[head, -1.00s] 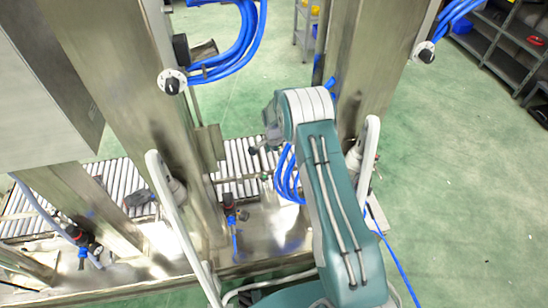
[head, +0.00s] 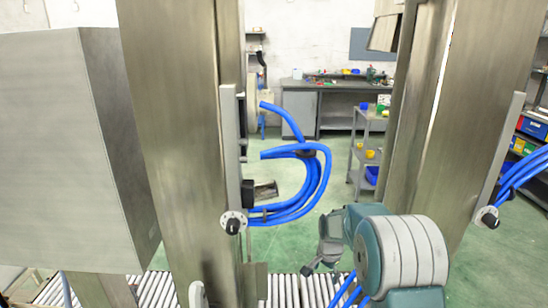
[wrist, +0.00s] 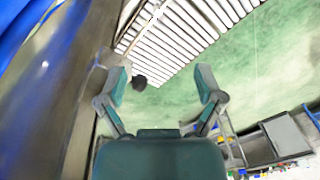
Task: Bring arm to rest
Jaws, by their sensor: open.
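My gripper (wrist: 162,88) is open in the wrist view, its two teal-and-grey fingers spread wide with nothing held between them. Beyond the fingers lie the green floor and a roller conveyor (wrist: 185,35). In the head view my teal arm (head: 405,255) is folded at the lower right, in front of the right steel post (head: 440,130). Grey parts show at its left side, but I cannot make out the gripper's fingers there. The lower arm is cut off by the bottom edge.
A wide steel post (head: 170,140) and a grey cabinet (head: 60,150) stand at left. Blue hoses (head: 310,180) loop out between the posts. The conveyor (head: 290,290) runs low across the front. Behind are open green floor, a shelf cart (head: 365,150) and a workbench (head: 335,100).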

